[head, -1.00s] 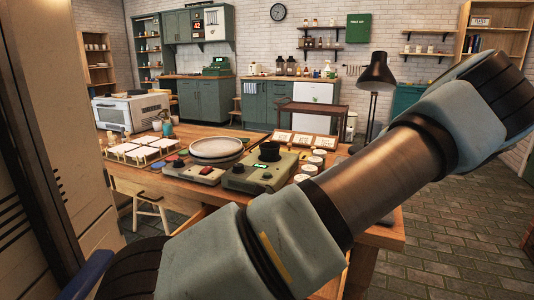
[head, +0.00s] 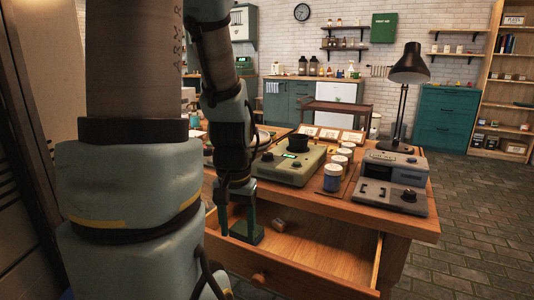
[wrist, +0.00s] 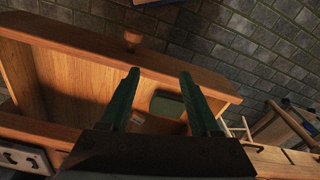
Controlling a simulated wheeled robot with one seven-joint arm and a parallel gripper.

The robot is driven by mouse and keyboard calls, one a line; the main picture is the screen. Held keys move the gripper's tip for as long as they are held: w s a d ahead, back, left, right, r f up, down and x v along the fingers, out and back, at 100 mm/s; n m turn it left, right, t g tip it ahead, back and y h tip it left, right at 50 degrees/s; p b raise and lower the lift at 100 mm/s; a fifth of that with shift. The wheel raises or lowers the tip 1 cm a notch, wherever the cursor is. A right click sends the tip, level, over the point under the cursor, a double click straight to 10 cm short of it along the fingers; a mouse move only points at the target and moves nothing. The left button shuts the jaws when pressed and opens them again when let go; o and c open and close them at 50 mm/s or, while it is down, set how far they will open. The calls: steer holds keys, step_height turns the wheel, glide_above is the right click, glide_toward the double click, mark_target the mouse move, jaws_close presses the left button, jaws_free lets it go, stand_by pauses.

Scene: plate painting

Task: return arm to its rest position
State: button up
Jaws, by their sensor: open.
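My arm runs down the left side of the head view, and my gripper (head: 238,212) hangs at the left end of an open wooden drawer (head: 330,262). In the wrist view my gripper (wrist: 157,78) is open, its two green fingers apart, with nothing held between them. Beyond the fingers lie the floor of the drawer (wrist: 55,78), a green block or box (wrist: 168,104) and a small pale item. I cannot tell whether the fingers touch the green box.
The table (head: 415,222) holds a green device (head: 288,167), a grey device (head: 390,183), several jars and a black lamp (head: 410,75). The drawer sticks out from the table's front. Tiled floor (head: 470,240) is clear to the right.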

step_height(320, 180, up, 15)
steer(key=a+n+t+p, duration=0.1)
steer(key=p, duration=1.2)
steer(key=shift+w+f+n, duration=0.2)
steer(key=shift+w+n, duration=0.05)
steer(key=shift+n, duration=0.15)
